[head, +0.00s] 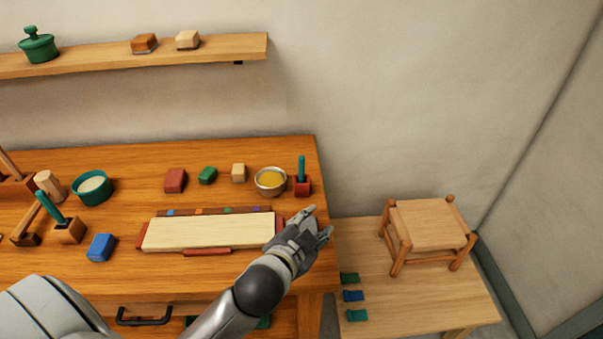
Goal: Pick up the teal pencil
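A teal pencil-like stick (302,168) stands upright in a small red block (302,187) near the right end of the workbench. My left gripper (321,222) is below and slightly right of it in the head view, over the bench's right edge. Its fingers look spread and empty, and they are apart from the stick. A second, green-teal stick (49,207) leans in a brown wooden block (70,232) at the left of the bench. My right gripper is not in view.
A metal bowl of yellow stuff (271,182) stands just left of the red block. A pale board (208,232) lies mid-bench. A lower table (420,300) at right holds a woven stool (428,223) and several small coloured blocks. A shelf (210,50) hangs above.

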